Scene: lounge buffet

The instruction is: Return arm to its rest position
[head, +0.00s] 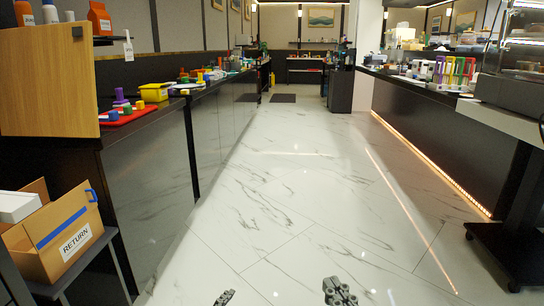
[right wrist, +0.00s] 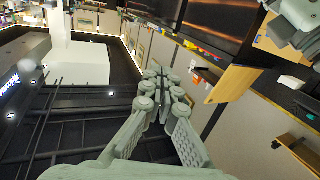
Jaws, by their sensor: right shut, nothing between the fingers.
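My right gripper (head: 340,291) shows at the bottom of the head view, right of centre, over the pale marble floor. It also fills the middle of the right wrist view (right wrist: 160,78), with its fingers drawn together and nothing between them. The right wrist view looks toward the ceiling and walls. A small part of my left gripper (head: 225,297) shows at the bottom edge of the head view; too little of it is visible to tell its state. Neither gripper touches any object in view.
A counter on the left carries a red tray (head: 128,116) and a yellow bin (head: 154,92). A cardboard box marked RETURN (head: 62,240) stands at the lower left. A long dark counter (head: 425,125) runs along the right. The marble aisle (head: 290,190) between is clear.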

